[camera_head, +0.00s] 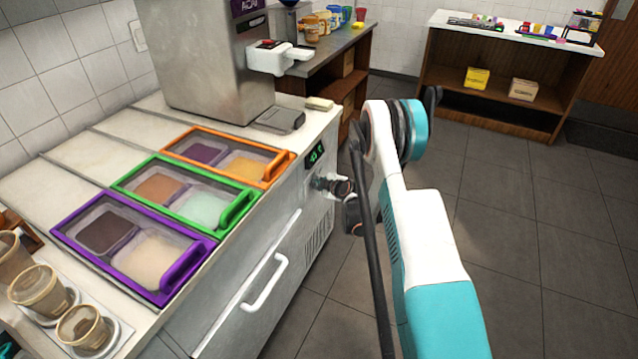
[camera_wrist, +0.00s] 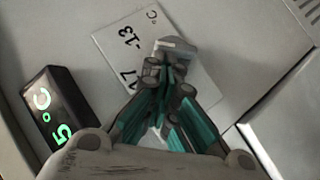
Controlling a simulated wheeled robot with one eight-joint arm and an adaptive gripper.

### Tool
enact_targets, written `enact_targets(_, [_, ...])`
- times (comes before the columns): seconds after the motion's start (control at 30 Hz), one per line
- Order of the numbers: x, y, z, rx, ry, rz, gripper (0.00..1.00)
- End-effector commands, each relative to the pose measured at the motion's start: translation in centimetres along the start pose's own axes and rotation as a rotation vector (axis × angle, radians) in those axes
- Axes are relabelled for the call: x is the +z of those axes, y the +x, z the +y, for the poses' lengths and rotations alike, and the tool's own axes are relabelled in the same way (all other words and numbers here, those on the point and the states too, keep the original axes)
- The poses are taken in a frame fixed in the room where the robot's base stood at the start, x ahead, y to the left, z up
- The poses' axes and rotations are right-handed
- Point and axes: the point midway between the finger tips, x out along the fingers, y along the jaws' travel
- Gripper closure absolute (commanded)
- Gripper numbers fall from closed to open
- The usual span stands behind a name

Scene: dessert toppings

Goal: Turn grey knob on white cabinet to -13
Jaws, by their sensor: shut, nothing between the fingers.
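The white cabinet (camera_head: 285,215) stands at left in the head view, its front facing my arm. In the wrist view a white label plate (camera_wrist: 112,45) carries the marks -13 and °C, with a partly covered 17 lower down. The grey knob (camera_wrist: 178,44) shows at the plate, just beyond my fingertips and partly hidden by them. My gripper (camera_wrist: 168,62) is shut with nothing between its fingers, right in front of the knob; I cannot tell whether it touches. In the head view my gripper (camera_head: 326,184) is at the cabinet front, covering the knob area.
A black display (camera_wrist: 52,112) with green digits, partly cut off, sits beside the plate. A long white handle (camera_head: 265,285) and vent slots (camera_head: 318,240) are on the cabinet front. Topping bins with purple (camera_head: 185,268), green and orange frames are on top. Grey floor is open at right.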

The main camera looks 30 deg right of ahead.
Motion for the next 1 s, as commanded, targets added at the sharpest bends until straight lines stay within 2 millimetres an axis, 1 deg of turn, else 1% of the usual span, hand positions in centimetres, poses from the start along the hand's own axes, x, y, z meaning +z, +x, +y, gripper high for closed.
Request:
enact_targets(0.03, [0.3, 0.1, 0.5, -0.041, 0.041, -0.004, 1.0])
enact_targets(0.2, [0.5, 0.3, 0.8, -0.178, 0.178, -0.004, 1.0])
enact_targets(0.3, [0.7, 0.5, 0.9, -0.22, 0.22, -0.005, 1.0])
enact_targets(0.5, [0.9, 0.7, 1.4, -0.214, 0.215, -0.005, 1.0])
enact_targets(0.8, [0.9, 0.7, 1.6, -0.21, 0.213, -0.006, 1.0])
enact_targets(1.0, [0.7, 0.5, 2.0, -0.208, 0.213, -0.007, 1.0])
